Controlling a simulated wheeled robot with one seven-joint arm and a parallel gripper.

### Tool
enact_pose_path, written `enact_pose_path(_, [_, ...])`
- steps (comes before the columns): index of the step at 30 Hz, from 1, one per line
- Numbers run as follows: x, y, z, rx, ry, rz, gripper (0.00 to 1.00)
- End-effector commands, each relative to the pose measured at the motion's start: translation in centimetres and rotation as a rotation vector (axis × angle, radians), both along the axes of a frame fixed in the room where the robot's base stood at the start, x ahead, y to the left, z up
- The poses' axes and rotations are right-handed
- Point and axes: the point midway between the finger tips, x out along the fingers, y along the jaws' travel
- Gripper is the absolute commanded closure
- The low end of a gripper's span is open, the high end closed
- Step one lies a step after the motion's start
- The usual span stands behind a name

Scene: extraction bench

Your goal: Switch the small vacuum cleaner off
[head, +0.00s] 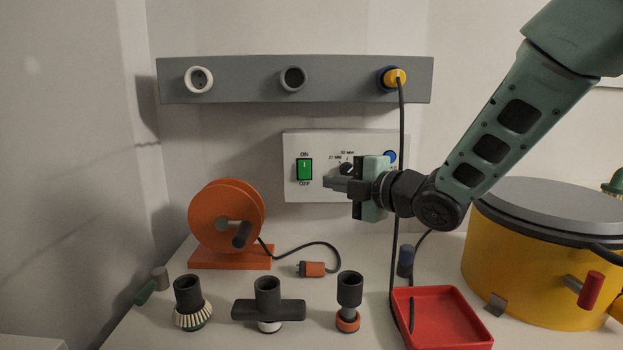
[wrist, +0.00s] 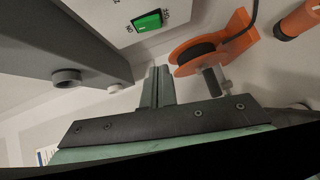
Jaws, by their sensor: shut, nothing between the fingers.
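A white control panel (head: 318,193) is fixed to the back wall. It carries a green rocker switch (head: 304,170) with ON above and OFF below, a dark dial (head: 346,168) and a blue button (head: 390,157). The green switch also shows in the wrist view (wrist: 148,20). A yellow drum-shaped machine with a grey lid (head: 530,265) stands at the right; I cannot tell whether it is the small vacuum cleaner. My gripper (head: 330,184) is shut and empty, in front of the panel, right of the switch and partly covering the dial. Its closed fingers show in the wrist view (wrist: 157,85).
A grey socket rail (head: 340,78) runs above the panel; a yellow plug (head: 397,77) sits in its right socket, its black cable hanging down. An orange reel (head: 225,220), several dark nozzles (head: 268,309) and a red tray (head: 440,320) stand on the bench.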

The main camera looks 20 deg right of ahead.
Motion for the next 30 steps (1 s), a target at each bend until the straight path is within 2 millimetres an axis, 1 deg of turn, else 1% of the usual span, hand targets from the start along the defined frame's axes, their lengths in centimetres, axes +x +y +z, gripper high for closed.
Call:
enact_pose_path(1, [1.0, 0.5, -0.2, 0.000, 0.001, 0.002, 1.00])
enact_pose_path(9, [5.8, 3.1, -0.9, -0.001, 0.000, 0.002, 1.00])
enact_pose_path(10, [6.3, 3.2, -0.9, 0.000, 0.001, 0.001, 1.00])
enact_pose_path(12, [7.4, 2.5, -1.1, -0.001, 0.001, -0.003, 1.00])
enact_pose_path(15, [8.5, 2.2, -1.3, -0.001, 0.001, -0.002, 1.00])
enact_pose_path(21, [9.6, 1.8, -1.4, 0.000, 0.001, -0.001, 1.00])
enact_pose_path(30, [9.6, 1.8, -1.4, -0.001, 0.001, -0.001, 1.00])
